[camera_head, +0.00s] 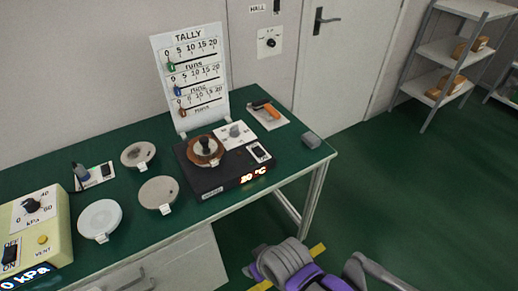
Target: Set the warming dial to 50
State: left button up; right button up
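The warming unit (226,180) is a black box on the green bench, with a lit orange display (253,174) on its front. The display ends in °C; its figure is small and looks like 20 or 30. The warming dial (235,131) is a grey knob on a white panel at the unit's back right; its marks are too small to read. A black switch (259,152) sits in front of the dial. A round brown plate with a dark knob-like piece (205,148) sits on the unit's left half. Grey and purple parts of my arm show at the bottom; no gripper fingertips are visible.
A tally board (190,80) stands behind the unit. An orange-handled tool (266,110) lies on a pad at the right, near a grey block (311,140). Several round discs lie left of the unit. A cream kPa box (38,235) stands at the far left.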

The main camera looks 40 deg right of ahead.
aim_at(234, 133)
jog(key=z, duration=1)
